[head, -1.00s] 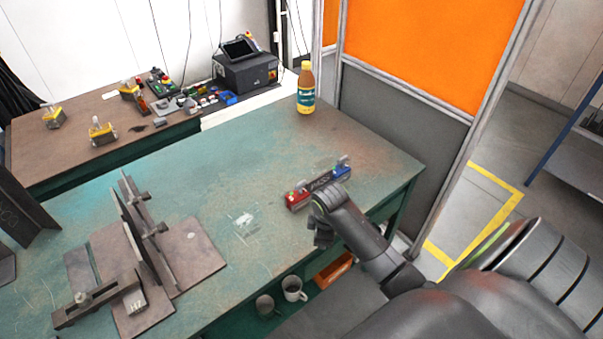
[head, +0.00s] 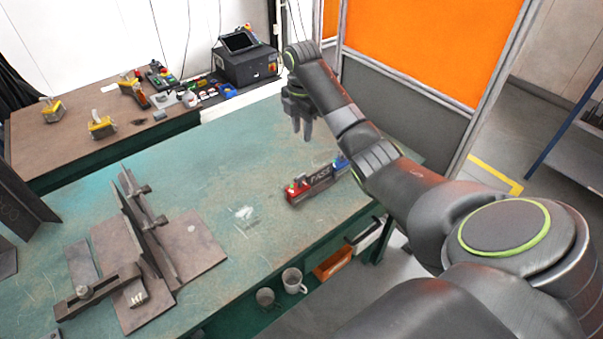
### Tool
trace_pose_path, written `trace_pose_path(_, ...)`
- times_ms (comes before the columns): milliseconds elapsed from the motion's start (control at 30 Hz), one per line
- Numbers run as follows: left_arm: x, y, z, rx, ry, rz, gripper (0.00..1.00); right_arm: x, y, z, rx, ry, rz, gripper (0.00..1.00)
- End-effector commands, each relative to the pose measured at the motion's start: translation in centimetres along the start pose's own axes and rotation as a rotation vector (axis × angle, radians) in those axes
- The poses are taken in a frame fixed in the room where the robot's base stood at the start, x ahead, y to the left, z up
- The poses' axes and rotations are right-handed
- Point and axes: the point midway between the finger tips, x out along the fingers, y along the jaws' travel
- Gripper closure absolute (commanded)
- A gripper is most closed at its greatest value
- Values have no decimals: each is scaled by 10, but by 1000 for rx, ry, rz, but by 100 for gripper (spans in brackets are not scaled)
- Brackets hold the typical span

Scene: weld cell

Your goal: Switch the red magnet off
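The red magnet (head: 297,192) sits on the green table at the left end of a dark lettered bar (head: 320,178). A small knob or lever shows on its top, but its setting is too small to read. A blue magnet (head: 341,163) is at the bar's right end, partly beside my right arm. My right gripper (head: 302,134) hangs fingers down over the far part of the table, behind and above the red magnet and apart from it. Its fingers look empty, and I cannot tell how far they are apart. My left gripper is not in view.
A steel fixture with clamps (head: 150,240) stands on the left of the green table (head: 215,165). Mugs (head: 292,281) and bins (head: 333,263) are on a shelf below. A brown bench (head: 60,150) at the back holds yellow-and-grey devices. An orange screen (head: 430,45) stands behind my arm.

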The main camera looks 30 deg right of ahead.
Motion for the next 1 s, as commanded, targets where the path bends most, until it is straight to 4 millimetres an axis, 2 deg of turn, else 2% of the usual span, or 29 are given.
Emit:
trace_pose_path(33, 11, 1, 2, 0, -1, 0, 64, 12, 0, 0, 0, 0, 0, 69)
trace_pose_path(667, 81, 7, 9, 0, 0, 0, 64, 85, 0, 0, 2, -1, 1, 69)
trace_pose_path(733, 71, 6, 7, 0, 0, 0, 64, 95, -1, -1, 4, 1, -5, 69)
trace_pose_path(1000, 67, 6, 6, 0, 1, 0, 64, 145, -1, 0, 4, 0, -2, 69)
